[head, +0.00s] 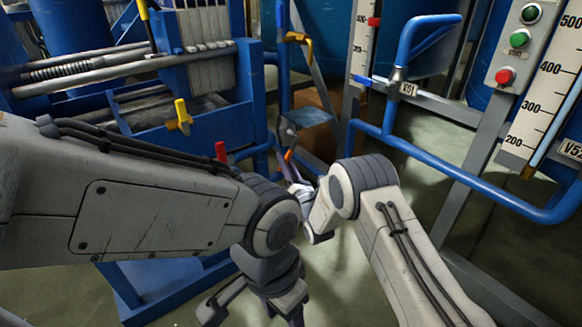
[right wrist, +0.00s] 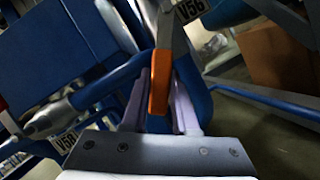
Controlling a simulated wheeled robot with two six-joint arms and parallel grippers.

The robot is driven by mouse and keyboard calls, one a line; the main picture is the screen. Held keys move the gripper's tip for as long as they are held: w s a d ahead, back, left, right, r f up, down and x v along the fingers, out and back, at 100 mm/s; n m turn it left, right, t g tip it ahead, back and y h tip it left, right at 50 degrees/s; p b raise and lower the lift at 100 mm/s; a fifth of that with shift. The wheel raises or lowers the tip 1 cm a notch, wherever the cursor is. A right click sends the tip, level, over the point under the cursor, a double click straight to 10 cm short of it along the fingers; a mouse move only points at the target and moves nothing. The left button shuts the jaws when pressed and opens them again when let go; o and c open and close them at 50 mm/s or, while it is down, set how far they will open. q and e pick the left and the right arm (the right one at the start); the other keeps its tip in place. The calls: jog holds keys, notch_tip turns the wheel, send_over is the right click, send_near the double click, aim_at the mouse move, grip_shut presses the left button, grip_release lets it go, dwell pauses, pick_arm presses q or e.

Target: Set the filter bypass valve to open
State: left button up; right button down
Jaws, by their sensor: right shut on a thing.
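An orange valve handle (head: 288,156) shows near the middle of the head view, low on the blue pipework. In the right wrist view the orange handle (right wrist: 160,82) stands between the pale fingers, with a V56 tag (right wrist: 189,10) above it. No label in view reads filter bypass. My right gripper (head: 293,172) is at this handle and shut on it; my arm partly hides the fingers in the head view. My left gripper (head: 254,312) points down at the bottom of the head view, its fingers apart and empty, cut by the frame edge.
Other valve handles are near: a red one (head: 220,152), a yellow one (head: 181,113) and a blue one (head: 362,80) by a V51 tag (head: 408,89). A blue pipe (head: 470,185) crosses the right side. A button panel (head: 519,45) stands at upper right.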

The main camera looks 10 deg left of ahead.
jog(key=shift+w+d+f+n+g+y+b, duration=0.35)
jog(key=shift+w+d+n+y+b, duration=0.25)
jog(key=shift+n, duration=0.95)
jog(key=shift+w+d+f+n+g+y+b, duration=0.25)
jog(key=shift+w+d+n+g+y+b, duration=0.4)
jog(key=shift+n, duration=0.95)
jog(key=shift+w+d+f+n+g+y+b, duration=0.1)
jog(key=shift+w+d+f+n+y+b, duration=0.2)
jog(key=shift+n+y+b, duration=0.9)
jog(key=shift+n+h+p, duration=0.3)
jog(key=shift+n+h, duration=0.05)
jog(key=shift+n, duration=0.1)
jog(key=c, duration=0.7)
grip_release()
jog(key=shift+r, duration=0.1)
jog(key=p+v, duration=0.5)
jog(key=v, duration=0.5)
jog(key=shift+s+d, duration=0.1)
jog(key=shift+d, duration=0.1)
